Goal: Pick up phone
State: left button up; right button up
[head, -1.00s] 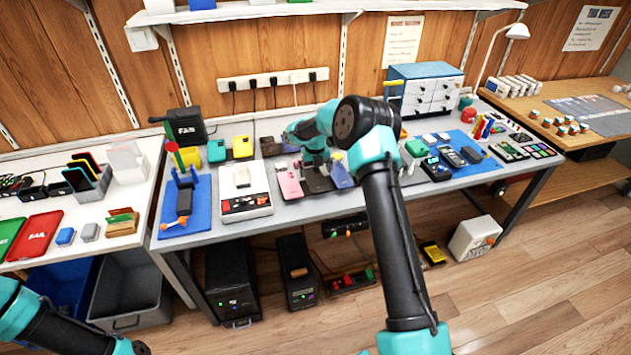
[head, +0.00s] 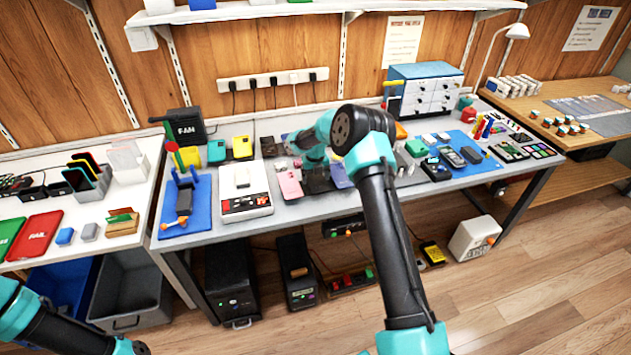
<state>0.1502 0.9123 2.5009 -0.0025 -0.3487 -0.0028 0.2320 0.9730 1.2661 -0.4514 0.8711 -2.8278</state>
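Several phones lie in a group at the middle of the grey workbench (head: 300,212). A pink phone (head: 290,186) lies at the front left of the group. A blue-violet phone (head: 341,178) lies to its right. Between them is a dark phone (head: 319,186), partly covered by my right gripper (head: 314,174). The gripper is low over it, pointing down; its fingers are too small and dark to tell open from shut, or whether they touch the phone. My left arm shows only at the lower left corner; its gripper is out of frame.
A white scale-like device (head: 246,207) and a blue stand (head: 186,220) are left of the phones. A blue mat (head: 458,180) with devices is at right. A drawer cabinet (head: 425,90) stands behind. The left table holds red and green trays (head: 40,232).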

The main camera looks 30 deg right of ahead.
aim_at(315, 179)
jog(key=c, duration=0.6)
jog(key=shift+r, duration=0.1)
jog(key=shift+c, duration=0.2)
jog(key=shift+r, duration=1.5)
jog(key=shift+s+a+r, duration=0.1)
jog(key=shift+s+r, duration=0.05)
jog(key=shift+r, duration=0.1)
jog(key=s+a+r, duration=0.1)
jog(key=s+a, duration=0.7)
jog(key=s, duration=0.5)
jog(key=shift+s+r, duration=0.15)
